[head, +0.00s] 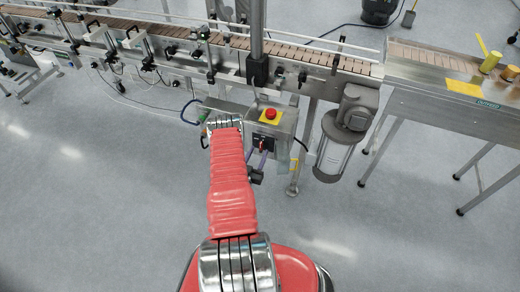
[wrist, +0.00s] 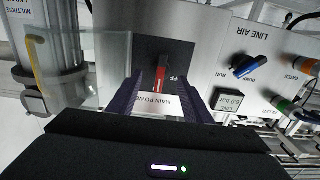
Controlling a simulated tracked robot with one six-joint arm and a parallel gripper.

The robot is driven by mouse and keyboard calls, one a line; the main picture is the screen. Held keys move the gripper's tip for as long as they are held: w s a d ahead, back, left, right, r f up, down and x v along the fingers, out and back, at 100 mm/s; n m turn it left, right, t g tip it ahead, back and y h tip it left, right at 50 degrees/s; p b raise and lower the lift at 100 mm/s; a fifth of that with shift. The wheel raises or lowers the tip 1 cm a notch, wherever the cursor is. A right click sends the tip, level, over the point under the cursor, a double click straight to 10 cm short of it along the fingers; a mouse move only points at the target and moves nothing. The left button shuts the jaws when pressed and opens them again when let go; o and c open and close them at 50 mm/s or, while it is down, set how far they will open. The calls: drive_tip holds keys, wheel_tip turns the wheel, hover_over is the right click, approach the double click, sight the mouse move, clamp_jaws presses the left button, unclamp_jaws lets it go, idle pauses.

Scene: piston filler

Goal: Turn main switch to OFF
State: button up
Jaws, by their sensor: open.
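The main switch (wrist: 161,74) is a red handle on a black plate, fixed to a grey metal panel. In the wrist view the handle stands roughly upright in the picture, above an upside-down "MAIN POWER" label (wrist: 150,103) that is partly covered. My gripper (wrist: 162,86) is open, with one purple finger on each side of the handle in the picture. I cannot tell whether the fingers touch it. In the head view the switch (head: 263,142) shows on the front of the control box, with my gripper (head: 259,157) just in front of it.
A red stop button on a yellow plate (head: 270,115) tops the box. A conveyor (head: 300,52) runs behind; a motor (head: 355,108) stands right. Front floor is clear.

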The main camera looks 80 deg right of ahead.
sight(260, 148)
drive_tip(key=shift+s+d, duration=0.15)
drive_tip(key=shift+d, duration=1.3)
drive_tip(key=c, duration=0.9)
drive_tip(key=shift+d, duration=0.2)
drive_tip(key=shift+c, duration=0.5)
drive_tip(key=shift+a, duration=0.25)
